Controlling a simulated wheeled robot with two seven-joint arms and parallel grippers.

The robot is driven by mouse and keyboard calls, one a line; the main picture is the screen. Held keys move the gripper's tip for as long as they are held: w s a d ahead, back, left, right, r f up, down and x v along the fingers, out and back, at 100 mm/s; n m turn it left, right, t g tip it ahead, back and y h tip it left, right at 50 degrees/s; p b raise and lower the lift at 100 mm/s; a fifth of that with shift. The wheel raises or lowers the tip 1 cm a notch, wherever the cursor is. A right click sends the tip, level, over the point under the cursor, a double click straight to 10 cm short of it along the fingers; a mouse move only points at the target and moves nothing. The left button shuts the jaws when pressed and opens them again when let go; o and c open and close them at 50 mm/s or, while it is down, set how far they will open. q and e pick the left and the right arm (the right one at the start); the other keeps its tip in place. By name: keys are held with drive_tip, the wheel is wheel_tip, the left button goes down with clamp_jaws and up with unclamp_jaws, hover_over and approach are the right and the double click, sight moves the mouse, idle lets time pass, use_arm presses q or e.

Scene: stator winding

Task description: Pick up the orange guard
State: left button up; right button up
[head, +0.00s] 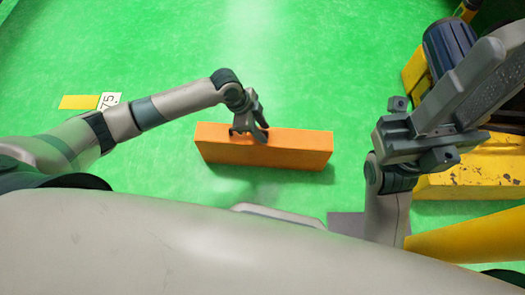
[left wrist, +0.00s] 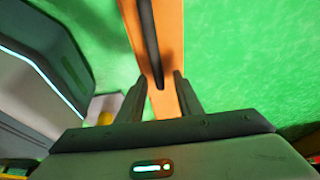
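The orange guard (head: 300,148) is a long box-shaped piece standing on the green floor in the middle of the head view. In the left wrist view the orange guard (left wrist: 170,25) runs up the picture, with a dark bar (left wrist: 148,40) along it whose end lies between the fingers. My left gripper (head: 250,132) is at the guard's upper edge, left of its middle. In the left wrist view its two fingers (left wrist: 161,82) are apart, with the orange strip between them. I cannot tell whether they touch it. My right gripper (head: 415,148) is at the right, away from the guard.
Yellow machine parts (head: 475,165) and a yellow bar (head: 470,238) lie at the right, close to my right arm. A yellow floor mark and a number plate (head: 109,100) are at the left. The green floor behind the guard is clear.

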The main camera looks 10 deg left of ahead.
use_arm(q)
drive_tip(key=shift+d+f, duration=0.1)
drive_tip(key=shift+f, duration=0.25)
clamp_jaws()
drive_tip(key=shift+r, duration=0.1)
drive_tip(key=shift+r, duration=0.1)
